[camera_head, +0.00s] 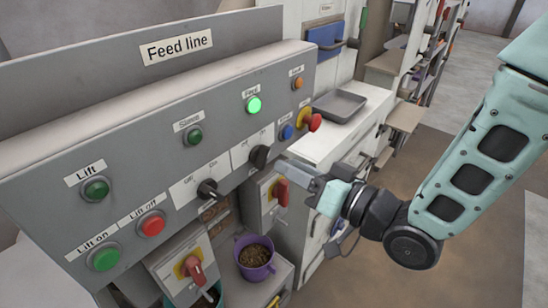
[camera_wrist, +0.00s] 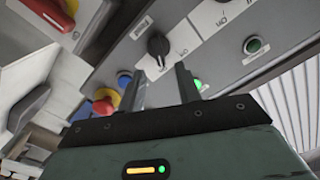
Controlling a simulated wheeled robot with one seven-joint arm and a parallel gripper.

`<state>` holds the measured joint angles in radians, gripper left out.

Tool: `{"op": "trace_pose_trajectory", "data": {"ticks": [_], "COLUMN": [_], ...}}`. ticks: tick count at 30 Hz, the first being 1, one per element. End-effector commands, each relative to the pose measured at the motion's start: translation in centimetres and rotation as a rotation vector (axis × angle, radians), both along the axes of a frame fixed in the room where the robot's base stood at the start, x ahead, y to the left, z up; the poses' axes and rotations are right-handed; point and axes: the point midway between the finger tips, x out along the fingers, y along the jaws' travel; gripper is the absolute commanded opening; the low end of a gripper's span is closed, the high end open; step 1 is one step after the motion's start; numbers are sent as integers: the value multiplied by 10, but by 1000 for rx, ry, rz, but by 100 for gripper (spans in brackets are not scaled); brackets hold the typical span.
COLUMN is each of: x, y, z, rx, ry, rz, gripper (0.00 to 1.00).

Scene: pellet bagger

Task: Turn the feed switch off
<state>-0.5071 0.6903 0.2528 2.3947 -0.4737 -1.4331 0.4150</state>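The feed switch (camera_head: 259,157) is a black rotary knob on the sloped grey panel, under the lit green Feed lamp (camera_head: 254,105). My gripper (camera_head: 282,168) is just right of and slightly below the knob in the head view. In the wrist view the knob (camera_wrist: 158,46) is ahead of my gripper (camera_wrist: 160,72), roughly in line with the gap between the fingers. The fingers are apart with nothing between them, and no contact with the knob is visible. The lit lamp (camera_wrist: 197,85) shows beside one finger. The knob's off and on marks are too small to read.
Close by are a blue button (camera_head: 287,132) and a red mushroom button (camera_head: 314,122). A red handle (camera_head: 281,192) is below my gripper. The similar Sieve knob (camera_head: 207,190) is to the left. A purple bucket (camera_head: 256,270) of pellets stands below the panel.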

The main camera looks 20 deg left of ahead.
Motion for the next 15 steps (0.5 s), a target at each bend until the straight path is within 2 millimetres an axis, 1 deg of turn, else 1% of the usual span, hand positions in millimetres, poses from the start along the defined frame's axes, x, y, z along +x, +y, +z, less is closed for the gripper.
{"op": "trace_pose_trajectory", "data": {"ticks": [1, 6, 10, 15], "x": [3, 13, 18, 20], "y": [9, 32, 43, 47], "z": [4, 3, 2, 0], "rx": [0, 0, 0, -1], "ry": [0, -1, -1, -1], "rz": [2, 1, 0, -1], "gripper": [34, 34, 34, 34]}}
